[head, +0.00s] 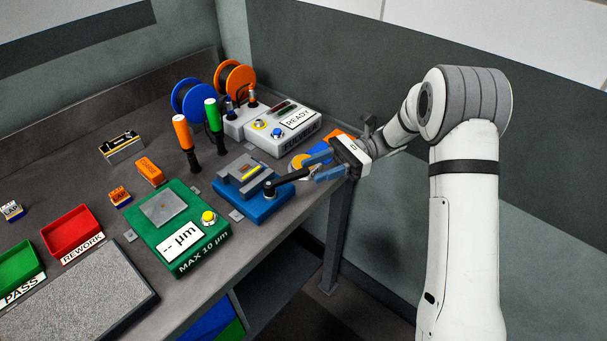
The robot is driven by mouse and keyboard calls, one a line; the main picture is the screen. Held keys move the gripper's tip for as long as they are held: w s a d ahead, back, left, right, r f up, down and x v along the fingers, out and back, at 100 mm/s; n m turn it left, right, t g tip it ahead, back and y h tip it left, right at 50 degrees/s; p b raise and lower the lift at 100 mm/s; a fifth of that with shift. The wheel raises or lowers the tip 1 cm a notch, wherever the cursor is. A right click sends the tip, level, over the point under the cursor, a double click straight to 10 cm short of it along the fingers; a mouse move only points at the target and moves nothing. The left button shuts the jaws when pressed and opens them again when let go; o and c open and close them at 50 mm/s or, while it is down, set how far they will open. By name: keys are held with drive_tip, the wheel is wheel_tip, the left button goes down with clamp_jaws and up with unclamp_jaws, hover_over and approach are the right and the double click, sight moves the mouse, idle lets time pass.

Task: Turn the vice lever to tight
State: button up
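The vice (262,208) has a blue base and grey jaws, and stands near the right end of the bench. A small yellowish piece (246,172) lies between its jaws. Its black lever (288,180) runs from a round pivot on the base up and right, toward the bench's right edge. My gripper (311,168) reaches in from the right. Its two blue-grey fingers look spread apart, with the lever's outer end at or between their tips. I cannot tell whether either finger touches the lever.
A green gauge box (182,258) marked MAX 10 µm stands left of the vice. Behind are orange (182,130) and green (212,115) handled drivers and a white READY box (285,143). Blue and orange spools stand at the back. Red REWORK (72,230) and green PASS trays are far left.

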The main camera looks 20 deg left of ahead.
drive_tip(key=shift+v, duration=0.9)
drive_tip(key=shift+s+d+r, duration=0.1)
drive_tip(key=shift+s+r, duration=0.05)
drive_tip(key=shift+c, duration=1.4)
drive_tip(key=s+d+r+t+h, duration=0.1)
drive_tip(key=s+d+n+t+h, duration=0.1)
drive_tip(key=s, duration=0.1)
drive_tip(key=s+d+r+n+h, duration=0.1)
drive_tip(key=s+d, duration=0.1)
drive_tip(key=shift+d+r+t+h, duration=0.1)
drive_tip(key=shift+r+t+h, duration=0.2)
drive_tip(key=shift+r+t, duration=0.1)
clamp_jaws()
drive_tip(key=s+d+n+t+h, duration=0.3)
drive_tip(key=s+d+t, duration=0.3)
drive_tip(key=d, duration=0.3)
drive_tip(key=s+d+r+n+t+h, duration=0.1)
drive_tip(key=s+d+n+t+h, duration=0.3)
drive_tip(key=d, duration=0.6)
drive_tip(key=s+t+h, duration=0.2)
drive_tip(key=shift+s+n+h, duration=0.3)
drive_tip(key=shift+s, duration=0.1)
